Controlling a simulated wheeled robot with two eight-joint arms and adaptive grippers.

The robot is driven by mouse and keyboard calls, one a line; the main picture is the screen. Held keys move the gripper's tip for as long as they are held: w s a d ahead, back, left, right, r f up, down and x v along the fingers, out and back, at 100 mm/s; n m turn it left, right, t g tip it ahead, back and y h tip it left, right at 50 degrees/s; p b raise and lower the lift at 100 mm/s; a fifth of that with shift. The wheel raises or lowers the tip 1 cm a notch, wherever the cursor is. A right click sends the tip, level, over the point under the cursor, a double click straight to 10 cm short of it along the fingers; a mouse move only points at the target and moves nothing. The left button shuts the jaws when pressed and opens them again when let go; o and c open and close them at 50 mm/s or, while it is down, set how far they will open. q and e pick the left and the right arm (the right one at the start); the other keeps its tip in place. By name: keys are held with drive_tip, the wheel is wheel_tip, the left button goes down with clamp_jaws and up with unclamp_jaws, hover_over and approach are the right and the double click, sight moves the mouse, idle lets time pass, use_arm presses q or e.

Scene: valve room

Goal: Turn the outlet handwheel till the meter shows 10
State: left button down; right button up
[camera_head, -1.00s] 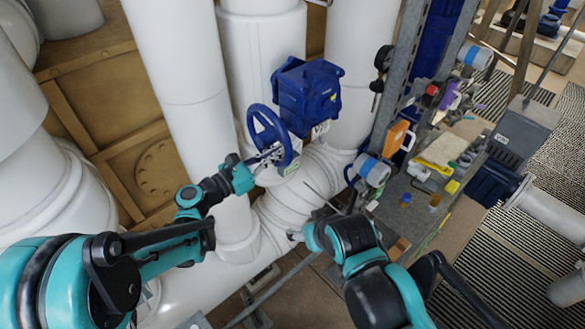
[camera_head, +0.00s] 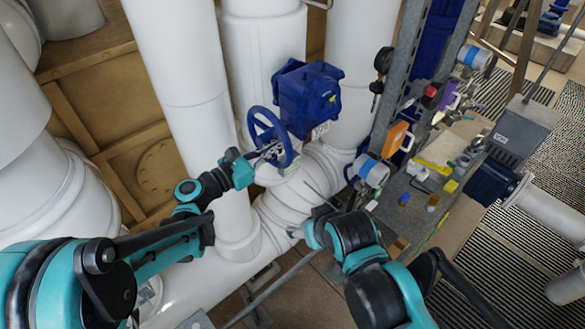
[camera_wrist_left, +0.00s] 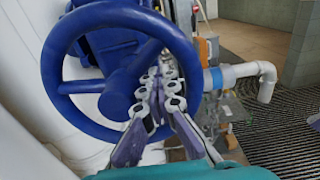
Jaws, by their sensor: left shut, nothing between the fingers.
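The blue outlet handwheel (camera_head: 270,137) is on the blue valve body (camera_head: 307,97) between white pipes in the head view. It fills the left of the left wrist view (camera_wrist_left: 62,50), with its rim, spokes and hub showing. My left gripper (camera_head: 277,150) is at the wheel's lower side, in front of the rim. In the left wrist view the left gripper (camera_wrist_left: 158,82) is shut with nothing between its fingers, its tips by the hub and right part of the rim. Contact cannot be told. My right arm shows in the head view, but its fingers cannot be made out. The meter's reading cannot be made out.
A grey bench (camera_head: 405,215) with small items stands right of the valve. A blue-and-white round device (camera_head: 371,170) hangs at its near left.

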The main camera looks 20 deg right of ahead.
use_arm(q)
drive_tip(key=shift+r, duration=0.5)
drive_tip(key=shift+w+a+r+p, duration=0.15)
drive_tip(key=shift+w+r+p, duration=0.3)
drive_tip(key=shift+r, duration=0.25)
